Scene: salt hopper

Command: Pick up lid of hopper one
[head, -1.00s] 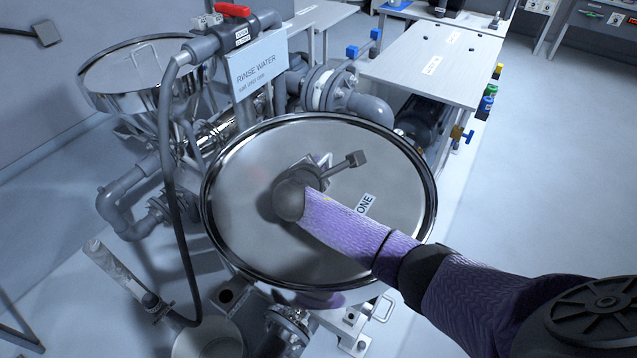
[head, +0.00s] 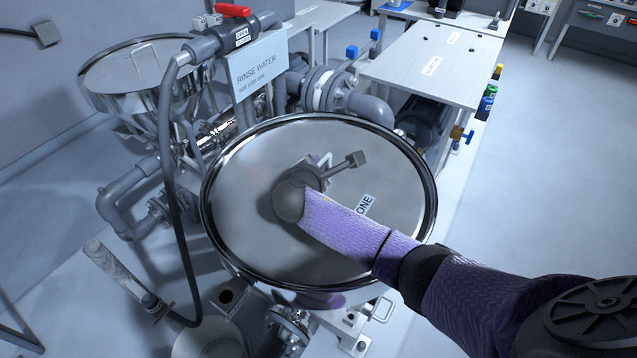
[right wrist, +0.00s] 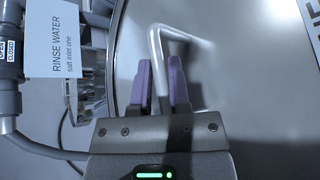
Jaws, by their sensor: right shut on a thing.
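The round steel lid (head: 250,165) of hopper one lies on top of the hopper in the head view, with a label (head: 364,205) reading ONE on it. It looks seated on the rim; I cannot see a gap. My right gripper (head: 318,163) reaches over the lid's middle from the right. In the right wrist view, the two purple fingers (right wrist: 162,80) are shut on the lid's bent metal handle (right wrist: 158,42), which rises between them. The lid's surface (right wrist: 240,100) fills the right of that view. My left gripper is not in view.
A RINSE WATER sign (head: 258,68) and a grey pipe with a red valve handle (head: 233,10) stand behind the lid's left edge. A second steel hopper (head: 120,80) is further left. A white table (head: 440,60) is at the back right. Open floor (head: 560,170) lies to the right.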

